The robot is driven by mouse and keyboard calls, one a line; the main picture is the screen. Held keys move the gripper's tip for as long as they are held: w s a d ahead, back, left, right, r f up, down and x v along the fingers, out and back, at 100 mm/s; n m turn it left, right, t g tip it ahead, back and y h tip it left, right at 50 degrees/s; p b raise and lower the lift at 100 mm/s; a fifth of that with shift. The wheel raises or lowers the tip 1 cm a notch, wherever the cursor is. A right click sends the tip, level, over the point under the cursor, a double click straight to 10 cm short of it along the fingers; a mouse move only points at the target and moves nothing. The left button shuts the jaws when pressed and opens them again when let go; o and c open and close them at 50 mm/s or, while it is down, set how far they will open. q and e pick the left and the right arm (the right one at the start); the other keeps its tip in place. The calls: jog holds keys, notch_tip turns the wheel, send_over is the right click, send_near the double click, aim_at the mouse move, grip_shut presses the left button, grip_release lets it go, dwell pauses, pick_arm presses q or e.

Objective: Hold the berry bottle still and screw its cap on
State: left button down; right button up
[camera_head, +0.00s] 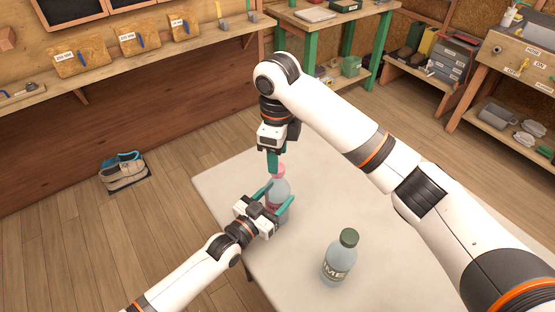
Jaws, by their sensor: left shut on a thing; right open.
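The berry bottle (281,189) stands upright near the far left part of the table, a clear bottle with a pink cap (279,169) at its top. My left gripper (273,202) is shut around the bottle's body from the lower left. My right gripper (272,163) points down from above, right at the pink cap, with its green fingers beside the cap. It is open. Its fingers partly hide the cap, so I cannot tell whether they touch it or how the cap sits on the neck.
A second bottle with a dark green cap and a lime label (339,258) stands on the light table (300,264), nearer and to the right. The table between the bottles is clear. Shoes (123,171) lie on the floor at left, and shelves and workbenches line the walls.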

jog(key=shift+r, duration=0.75)
jog(key=shift+c, duration=0.3)
